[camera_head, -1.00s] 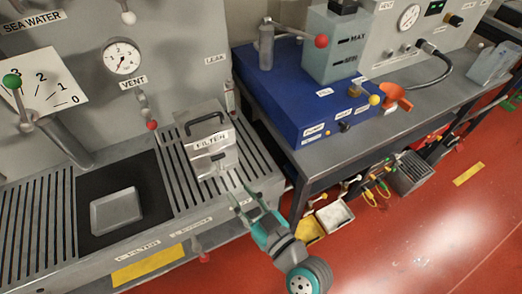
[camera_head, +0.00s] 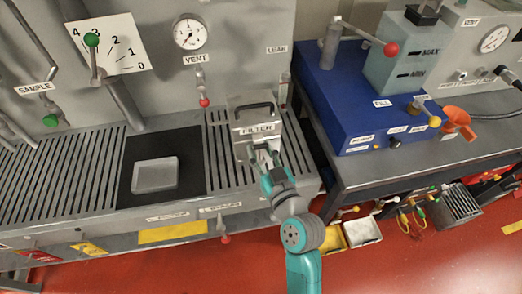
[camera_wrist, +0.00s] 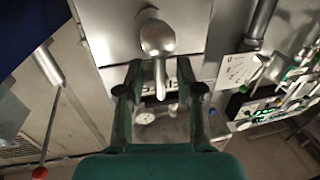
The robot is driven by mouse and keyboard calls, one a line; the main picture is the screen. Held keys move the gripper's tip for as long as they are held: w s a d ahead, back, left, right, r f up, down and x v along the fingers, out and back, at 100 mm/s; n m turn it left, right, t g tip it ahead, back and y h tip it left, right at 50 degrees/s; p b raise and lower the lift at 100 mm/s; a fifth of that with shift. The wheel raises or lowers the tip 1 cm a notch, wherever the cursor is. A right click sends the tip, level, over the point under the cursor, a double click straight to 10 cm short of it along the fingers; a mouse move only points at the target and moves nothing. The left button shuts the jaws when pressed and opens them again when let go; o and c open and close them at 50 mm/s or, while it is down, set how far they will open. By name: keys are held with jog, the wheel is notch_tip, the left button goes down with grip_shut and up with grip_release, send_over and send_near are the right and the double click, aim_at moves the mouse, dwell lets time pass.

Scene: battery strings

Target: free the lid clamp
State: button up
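The grey filter box (camera_head: 243,149) stands on the slatted bench, with a dark handle (camera_head: 254,106) on its lid and a "FILTER" label on its front. My gripper (camera_head: 264,153) is at the front of the box, below the label, and hides part of the front face. In the wrist view the lid clamp (camera_wrist: 157,36) shows as a rounded metal knob with a narrow lever hanging from it. My gripper (camera_wrist: 160,74) is open there, with one finger on each side of the lever. I cannot tell whether either finger touches it.
A black mat with a metal tray (camera_head: 155,175) lies left of the box. A vent valve with a red knob (camera_head: 204,102) is above. The blue unit (camera_head: 345,100) on a separate table stands to the right. Yellow and white bins (camera_head: 362,231) are below it.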

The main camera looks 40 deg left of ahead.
grip_shut()
jog(key=shift+a, duration=0.1)
dwell(0.4)
jog(key=n, duration=0.1)
jog(key=s+n, duration=0.1)
jog(key=n, duration=0.1)
jog(key=shift+a+f+h, duration=0.1)
jog(key=shift+a+h, duration=0.3)
jog(key=n, duration=0.3)
jog(key=s+a+n+h, duration=0.1)
jog(key=shift+f+n, duration=0.3)
jog(key=shift+f, duration=0.1)
jog(key=n, duration=0.1)
jog(key=f+n, duration=0.1)
jog(key=n, duration=0.1)
jog(key=s+n+h, duration=0.1)
jog(key=shift+a+f+n+t, duration=0.3)
jog(key=shift+f+n+t+h, duration=0.2)
jog(key=shift+f+n, duration=0.2)
jog(key=shift+n, duration=0.45)
jog(key=shift+f+n+t+h, duration=0.2)
jog(key=shift+f+n, duration=0.2)
jog(key=shift+n, duration=0.45)
grip_release()
